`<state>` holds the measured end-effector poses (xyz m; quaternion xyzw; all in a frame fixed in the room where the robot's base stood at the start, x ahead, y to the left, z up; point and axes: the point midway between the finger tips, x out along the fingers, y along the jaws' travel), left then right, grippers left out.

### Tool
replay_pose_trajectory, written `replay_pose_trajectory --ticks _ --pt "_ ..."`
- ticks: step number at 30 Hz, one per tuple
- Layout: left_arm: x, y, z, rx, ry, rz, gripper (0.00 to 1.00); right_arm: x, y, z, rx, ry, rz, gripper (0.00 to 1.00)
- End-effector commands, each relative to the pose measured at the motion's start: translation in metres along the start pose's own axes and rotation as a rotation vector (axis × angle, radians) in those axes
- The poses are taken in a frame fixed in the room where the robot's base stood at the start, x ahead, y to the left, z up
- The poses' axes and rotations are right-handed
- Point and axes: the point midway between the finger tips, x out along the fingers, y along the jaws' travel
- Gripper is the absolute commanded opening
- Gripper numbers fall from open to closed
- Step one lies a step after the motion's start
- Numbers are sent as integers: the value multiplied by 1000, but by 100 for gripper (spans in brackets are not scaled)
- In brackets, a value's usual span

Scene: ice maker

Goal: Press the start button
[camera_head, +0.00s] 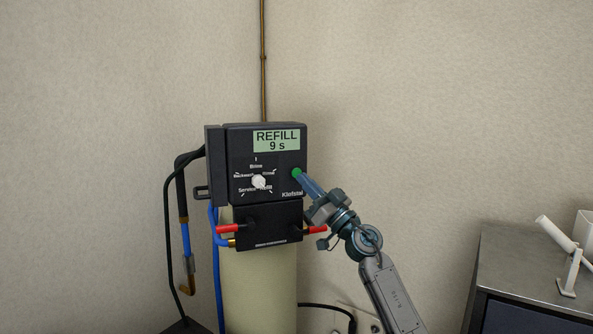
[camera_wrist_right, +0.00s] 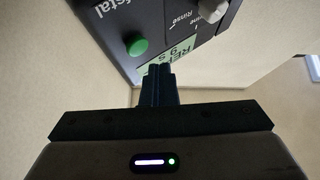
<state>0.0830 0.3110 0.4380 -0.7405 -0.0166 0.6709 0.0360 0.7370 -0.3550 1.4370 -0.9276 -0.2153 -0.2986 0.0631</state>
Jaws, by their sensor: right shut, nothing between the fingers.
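The start button is likely the round green button (camera_head: 296,173) on the right side of the black control head (camera_head: 240,150). It also shows in the right wrist view (camera_wrist_right: 137,47), up and left of the fingertips. My right gripper (camera_head: 305,181) is shut and empty, its fingertips just below and right of the button in the head view. The right wrist view shows the closed fingers (camera_wrist_right: 158,75) beside the button; contact cannot be told. The display (camera_head: 276,140) reads "REFILL 9 s". My left gripper is out of view.
A white dial knob (camera_head: 259,181) sits left of the button. A lower black block (camera_head: 268,226) has red-ended fittings and stands before a cream tank (camera_head: 260,290). Hoses (camera_head: 186,235) hang at left. A dark metal cabinet (camera_head: 530,270) stands at right.

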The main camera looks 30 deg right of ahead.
Motion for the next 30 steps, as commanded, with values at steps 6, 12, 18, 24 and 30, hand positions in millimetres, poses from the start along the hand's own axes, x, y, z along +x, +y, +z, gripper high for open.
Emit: replay_pose_trajectory --ticks 6,12,18,24,30 --pt "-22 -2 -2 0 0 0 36 -14 -11 -14 -2 -2 0 0" --pt "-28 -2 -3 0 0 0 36 -23 -18 -19 0 -1 0 0" --pt "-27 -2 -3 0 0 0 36 -24 -18 -19 0 0 0 0" --pt "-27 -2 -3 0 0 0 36 -24 -18 -19 0 0 0 0" --pt "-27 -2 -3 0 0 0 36 -24 -18 -19 0 0 0 0"
